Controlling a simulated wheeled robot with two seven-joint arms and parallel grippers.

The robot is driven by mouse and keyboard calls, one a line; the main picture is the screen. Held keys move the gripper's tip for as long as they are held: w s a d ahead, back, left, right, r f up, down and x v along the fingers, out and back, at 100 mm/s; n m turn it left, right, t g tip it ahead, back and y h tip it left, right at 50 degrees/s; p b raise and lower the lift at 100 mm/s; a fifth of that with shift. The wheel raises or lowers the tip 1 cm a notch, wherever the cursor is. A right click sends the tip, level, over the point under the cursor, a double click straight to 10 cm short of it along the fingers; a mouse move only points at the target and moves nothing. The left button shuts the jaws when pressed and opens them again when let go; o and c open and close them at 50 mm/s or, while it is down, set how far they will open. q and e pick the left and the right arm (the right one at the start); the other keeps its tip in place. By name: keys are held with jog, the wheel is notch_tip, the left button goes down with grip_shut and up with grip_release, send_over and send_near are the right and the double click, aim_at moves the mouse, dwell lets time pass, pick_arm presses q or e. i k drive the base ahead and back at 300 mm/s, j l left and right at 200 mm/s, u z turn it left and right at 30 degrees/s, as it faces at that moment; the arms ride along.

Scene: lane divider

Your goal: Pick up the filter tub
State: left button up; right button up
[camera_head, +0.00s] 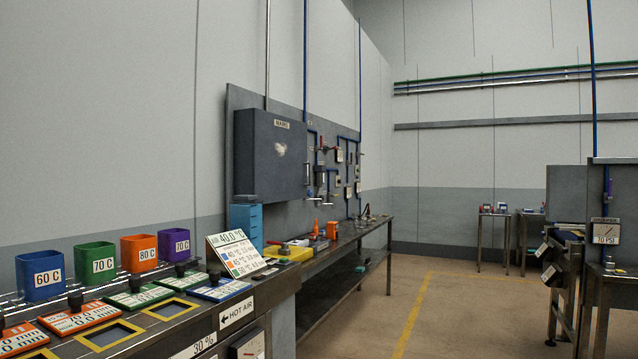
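Nothing in view is clearly marked as the filter tub. Several open square tubs stand in a row at the left: a blue one labelled 60 C (39,274), a green one labelled 70 C (96,262), an orange one labelled 80 C (139,253) and a purple one labelled 70 C (174,243). A low yellow container (289,254) sits farther along the bench, and I cannot tell what is in it. Neither of my grippers is in view.
A sloped sign reading 40.0 °C (235,254) stands beside the tubs, behind several coloured plates with black knobs. A long metal bench (345,240) runs along the wall under a grey mains cabinet (270,155). Open floor (455,310) lies right of it; more benches stand at the far right.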

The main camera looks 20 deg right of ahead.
aim_at(360, 221)
jog(key=i+l+z, duration=0.2)
jog(key=i+l, duration=3.1)
jog(key=i, duration=0.05)
